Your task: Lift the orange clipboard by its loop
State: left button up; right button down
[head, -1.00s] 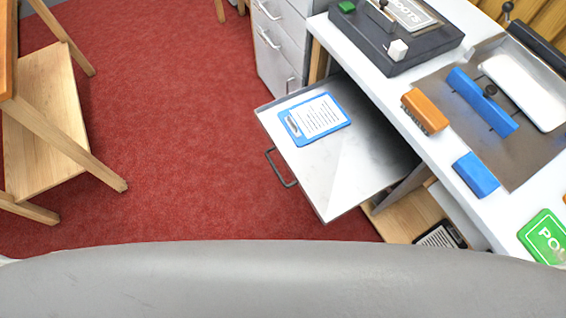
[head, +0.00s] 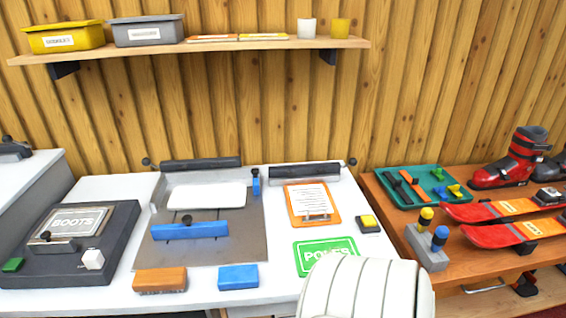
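The orange clipboard (head: 314,204) lies flat on the white bench top, right of the grey metal plate, with a white printed sheet on it. A small clip shows at its near edge; I cannot make out a loop clearly. A dark roller bar lies just behind it. Nothing is touching it from above. Neither of my grippers is in the head view. A white ribbed rounded part, which seems to be mine, rises at the bottom edge, near the green sign.
A green sign (head: 324,254) lies in front of the clipboard, and a yellow-topped button box (head: 368,223) sits to its right. Left are a blue bar (head: 190,231), an orange brush (head: 160,280) and a blue block (head: 238,277). A teal tray (head: 425,187) stands on the wooden table at right.

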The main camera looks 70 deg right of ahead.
aim_at(310, 204)
jog(key=z, duration=2.3)
jog(key=i+l+u, duration=0.15)
jog(key=l+u, duration=0.15)
jog(key=i+l+u, duration=0.15)
jog(key=l+u, duration=0.4)
jog(key=i+l, duration=0.05)
jog(key=l, duration=0.05)
